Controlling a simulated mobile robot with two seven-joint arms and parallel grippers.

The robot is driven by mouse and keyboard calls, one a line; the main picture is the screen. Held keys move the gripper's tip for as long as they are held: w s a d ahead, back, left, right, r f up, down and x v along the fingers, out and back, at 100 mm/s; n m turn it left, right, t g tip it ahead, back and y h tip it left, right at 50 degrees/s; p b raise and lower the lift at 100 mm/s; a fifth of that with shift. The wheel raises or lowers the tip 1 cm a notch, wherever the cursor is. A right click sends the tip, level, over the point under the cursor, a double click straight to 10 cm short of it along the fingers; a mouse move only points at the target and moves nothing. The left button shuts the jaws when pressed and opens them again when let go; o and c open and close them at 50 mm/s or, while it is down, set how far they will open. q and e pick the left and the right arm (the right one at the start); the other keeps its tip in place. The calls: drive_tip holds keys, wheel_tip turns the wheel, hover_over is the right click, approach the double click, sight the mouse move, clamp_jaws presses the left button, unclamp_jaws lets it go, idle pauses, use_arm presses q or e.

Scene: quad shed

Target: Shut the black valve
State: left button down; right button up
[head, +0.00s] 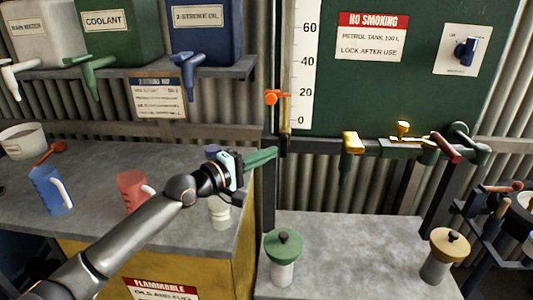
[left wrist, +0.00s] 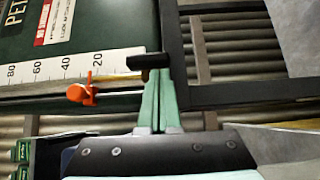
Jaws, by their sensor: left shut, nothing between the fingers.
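The black valve (left wrist: 147,61) shows as a short dark handle beside the lower end of the gauge tube in the left wrist view. In the head view it is a small dark piece (head: 285,146) below the orange valve (head: 272,97). My left gripper (head: 275,152) reaches in from the left with its green fingertips at the black valve. In the left wrist view its fingers (left wrist: 163,70) are shut together with nothing between them, and their tips overlap the handle's right end. I cannot tell whether they touch it. My right gripper is not in view.
The green tank (head: 430,85) is behind, with a yellow valve (head: 352,143) and a red valve (head: 446,148) along its lower pipe. A dark post (head: 268,200) stands by the gauge. Lidded jars (head: 283,270) stand on the grey bench (head: 345,240); its middle is clear.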

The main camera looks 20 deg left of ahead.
use_arm(q)
drive_tip(key=shift+f+n+b, duration=0.2)
drive_tip(key=shift+n+b, duration=0.1)
drive_tip(key=shift+b, duration=0.25)
drive_tip(key=shift+f+t, duration=0.1)
drive_tip(key=shift+t, duration=0.2)
